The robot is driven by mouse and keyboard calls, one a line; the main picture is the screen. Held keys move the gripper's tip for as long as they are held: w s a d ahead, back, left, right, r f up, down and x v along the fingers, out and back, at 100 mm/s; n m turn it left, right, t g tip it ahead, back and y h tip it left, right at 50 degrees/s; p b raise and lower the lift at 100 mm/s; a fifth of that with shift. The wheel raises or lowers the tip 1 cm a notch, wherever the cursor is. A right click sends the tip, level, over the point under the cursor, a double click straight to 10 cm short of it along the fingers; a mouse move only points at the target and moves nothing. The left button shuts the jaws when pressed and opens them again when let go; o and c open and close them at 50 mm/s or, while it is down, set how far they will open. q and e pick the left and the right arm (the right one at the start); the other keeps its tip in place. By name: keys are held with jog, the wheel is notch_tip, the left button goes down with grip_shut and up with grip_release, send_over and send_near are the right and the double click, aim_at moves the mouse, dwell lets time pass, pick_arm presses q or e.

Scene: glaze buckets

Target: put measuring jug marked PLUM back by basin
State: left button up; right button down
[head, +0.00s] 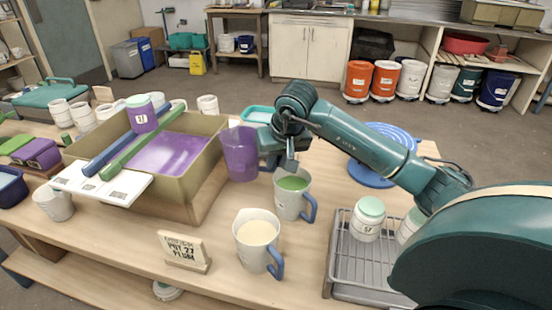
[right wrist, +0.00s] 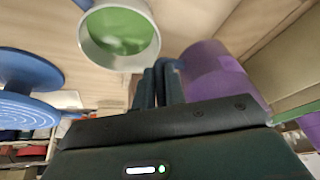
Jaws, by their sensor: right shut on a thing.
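A purple measuring jug (head: 240,155) stands upright or nearly so, close to the right wall of the basin (head: 202,188); I cannot tell whether it touches the table. The basin holds purple glaze. My right gripper (head: 268,146) is at the jug's right side, shut on it, seemingly at the handle, which the fingers hide. In the right wrist view the closed fingers (right wrist: 162,82) meet the purple jug (right wrist: 215,76). No marking is legible on the jug. A sign (head: 184,251) ending in PLUM stands in front of the basin. My left gripper is not in view.
A jug of green glaze (head: 292,194) stands just right of the purple jug, and a jug of cream glaze (head: 257,242) nearer the front. A grey rack (head: 345,275) with jars is at right.

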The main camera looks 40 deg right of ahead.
jog(key=c, duration=1.5)
grip_release()
jog(key=shift+o, duration=0.2)
jog(key=shift+r, duration=0.1)
jog(key=shift+r+p, duration=0.25)
jog(key=shift+p, duration=0.05)
jog(key=shift+r+p, duration=0.5)
jog(key=shift+r, duration=0.05)
jog(key=v, duration=1.1)
jog(key=shift+s+r, duration=0.2)
jog(key=shift+r, duration=0.05)
